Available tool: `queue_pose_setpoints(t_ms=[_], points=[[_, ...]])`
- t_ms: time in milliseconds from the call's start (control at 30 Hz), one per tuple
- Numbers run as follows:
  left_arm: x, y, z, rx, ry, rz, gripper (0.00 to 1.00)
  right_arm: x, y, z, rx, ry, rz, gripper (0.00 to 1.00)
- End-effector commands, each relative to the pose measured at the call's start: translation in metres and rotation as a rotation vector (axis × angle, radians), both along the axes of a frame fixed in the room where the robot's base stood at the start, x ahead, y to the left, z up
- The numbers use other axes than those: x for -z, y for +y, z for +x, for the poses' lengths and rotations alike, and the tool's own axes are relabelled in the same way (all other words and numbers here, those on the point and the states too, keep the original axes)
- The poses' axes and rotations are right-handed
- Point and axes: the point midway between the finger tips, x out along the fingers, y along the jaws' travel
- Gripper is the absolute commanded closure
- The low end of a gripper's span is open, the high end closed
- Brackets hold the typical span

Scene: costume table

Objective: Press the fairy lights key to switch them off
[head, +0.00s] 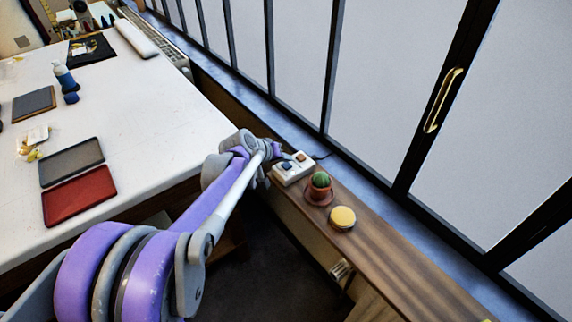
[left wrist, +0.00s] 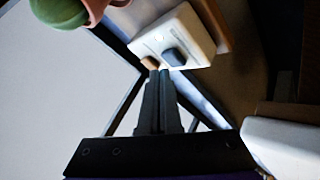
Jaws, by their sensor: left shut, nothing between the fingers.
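A white switch box (head: 291,176) sits on the wooden sill, with a cable behind it. It also shows in the left wrist view (left wrist: 190,31), with a dark blue-grey key (left wrist: 175,57) and an orange-brown key (left wrist: 149,63). I cannot read which key is for the fairy lights. My left gripper (head: 279,155) is at the box; in the left wrist view its shut, empty fingers (left wrist: 160,73) point at the keys, tips closest to the orange-brown one. I cannot tell whether they touch it. My right gripper is not in view.
A potted cactus (head: 320,181) and a yellow round-topped object (head: 342,217) stand on the sill (head: 385,240) just right of the box. Tall window frames run behind. The white table (head: 130,110) at left holds a red tablet-like slab (head: 78,194), a grey one and a bottle.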

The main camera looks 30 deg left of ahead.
Motion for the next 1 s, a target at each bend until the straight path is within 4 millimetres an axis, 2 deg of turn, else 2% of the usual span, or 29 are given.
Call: queue_pose_setpoints(t_ms=[1000], points=[[0.01,0.0,0.0,0.0,0.0,0.0,1.0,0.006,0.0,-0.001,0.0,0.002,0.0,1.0]])
